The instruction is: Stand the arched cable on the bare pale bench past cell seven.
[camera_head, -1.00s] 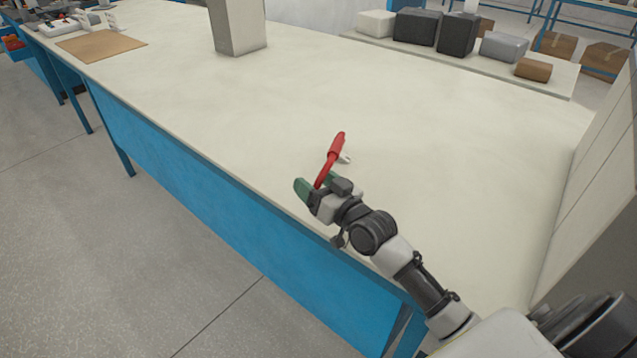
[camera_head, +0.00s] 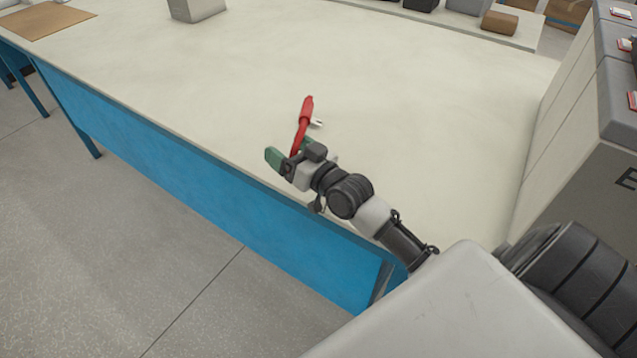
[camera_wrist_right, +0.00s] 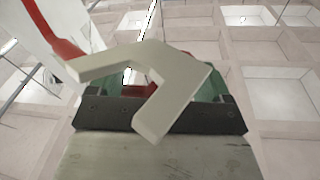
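My right gripper (camera_head: 290,152), with green fingertips, is shut on the red arched cable (camera_head: 303,122) above the near edge of the pale bench (camera_head: 430,110). The cable rises from between the fingers, and a small pale metal end (camera_head: 317,123) shows beside it. In the right wrist view, the gripper (camera_wrist_right: 155,85) has red between its fingers, a large bent pale metal piece (camera_wrist_right: 150,70) crosses in front, and red cable (camera_wrist_right: 62,48) shows at the left. The cable's lower part is hidden by the gripper. My left gripper is out of view.
Grey blocks with red-and-white labels (camera_head: 617,75) stand at the right; I cannot tell which is cell seven. A brown block (camera_head: 499,22) lies at the back. The bench middle is bare.

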